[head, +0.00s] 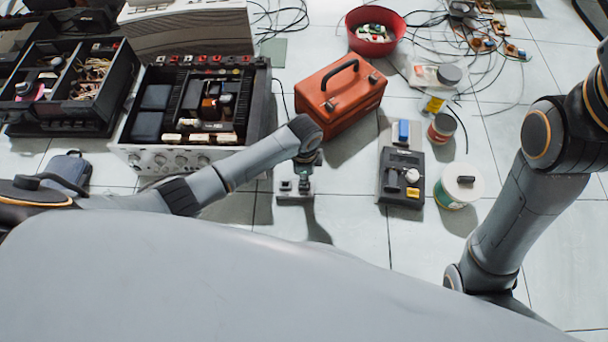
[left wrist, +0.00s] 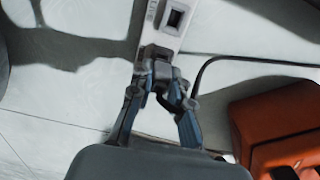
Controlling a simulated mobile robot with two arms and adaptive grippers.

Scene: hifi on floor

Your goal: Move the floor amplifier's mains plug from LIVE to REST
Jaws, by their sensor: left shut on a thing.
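A pale socket strip (head: 294,198) lies on the floor near the middle of the head view. In the left wrist view the strip (left wrist: 194,20) has a dark, empty socket opening at its upper end. My left gripper (left wrist: 163,80) is shut on a dark mains plug (left wrist: 161,70) at the lower end of the strip. Whether the plug is seated or just above cannot be told. The amplifier (head: 170,160), an open metal case with front knobs, stands left of the strip. My right gripper is out of view.
An orange toolbox (head: 340,98) stands close behind the strip; it also shows in the left wrist view (left wrist: 275,125). A black cable (left wrist: 235,60) curves toward the toolbox. A black device (head: 401,175) and a white-lidded tub (head: 458,187) stand right. Floor between strip and device is clear.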

